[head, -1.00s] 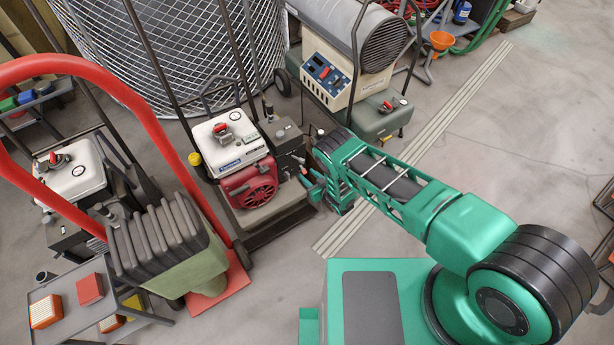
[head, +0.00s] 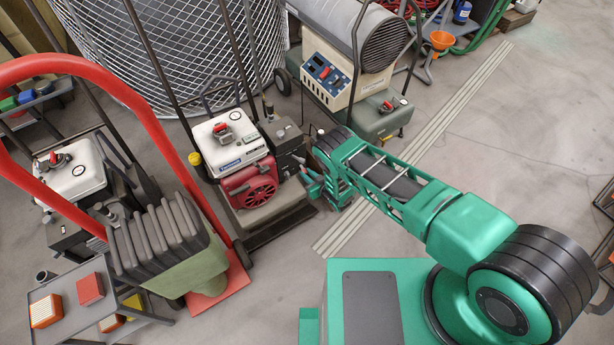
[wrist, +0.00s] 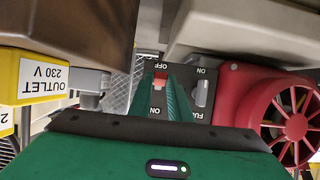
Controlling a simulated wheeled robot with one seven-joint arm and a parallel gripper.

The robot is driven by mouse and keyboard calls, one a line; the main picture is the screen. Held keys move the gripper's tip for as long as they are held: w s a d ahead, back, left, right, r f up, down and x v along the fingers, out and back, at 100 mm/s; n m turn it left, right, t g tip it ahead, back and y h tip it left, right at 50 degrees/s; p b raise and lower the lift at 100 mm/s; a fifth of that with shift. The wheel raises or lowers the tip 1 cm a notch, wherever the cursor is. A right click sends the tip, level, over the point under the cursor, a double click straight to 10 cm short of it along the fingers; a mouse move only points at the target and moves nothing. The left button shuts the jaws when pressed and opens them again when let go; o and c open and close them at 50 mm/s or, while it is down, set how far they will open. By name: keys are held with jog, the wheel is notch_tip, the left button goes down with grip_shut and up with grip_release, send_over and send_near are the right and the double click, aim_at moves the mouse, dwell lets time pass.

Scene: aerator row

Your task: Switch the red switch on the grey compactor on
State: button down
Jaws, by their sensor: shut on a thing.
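The compactor (head: 240,155) stands in the middle of the head view, with a white tank, a red engine cover and a grey base plate. My gripper (head: 308,180) reaches its right side there. In the wrist view the red switch (wrist: 160,83) sits on a dark panel between the two green fingers of my gripper (wrist: 165,92), which is shut on it. An upside-down OFF label is above the switch and an upside-down ON below it. I cannot tell which way the switch is set. In the head view the switch is hidden.
A grey fuel lever (wrist: 201,92) and the red fan cover (wrist: 285,110) are close on the right. A yellow outlet box (wrist: 40,80) is on the left. A heater (head: 340,75) stands behind, and a red-handled trolley (head: 215,285) stands to the left.

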aim_at(304, 170)
jog(key=r+g+h, duration=0.1)
jog(key=r+g, duration=0.1)
jog(key=shift+w+a+g+h, duration=0.1)
jog(key=shift+a+g+h, duration=0.05)
jog(key=shift+g+h, duration=0.25)
jog(key=shift+w+a+r+g+h, duration=0.15)
jog(key=shift+r+g+h, duration=0.2)
jog(key=shift+g+h, duration=0.25)
jog(key=shift+w+a+r+g+h, duration=0.1)
jog(key=shift+r+g+h, duration=0.3)
jog(key=shift+g, duration=0.4)
jog(key=c, duration=1.6)
grip_release()
jog(key=shift+c, duration=0.2)
jog(key=shift+d, duration=0.1)
jog(key=shift+s+d+r, duration=0.15)
jog(key=shift+d+r, duration=0.05)
jog(key=shift+r, duration=0.2)
jog(key=v, duration=0.9)
jog(key=shift+s+r, duration=0.2)
jog(key=shift+r, duration=0.1)
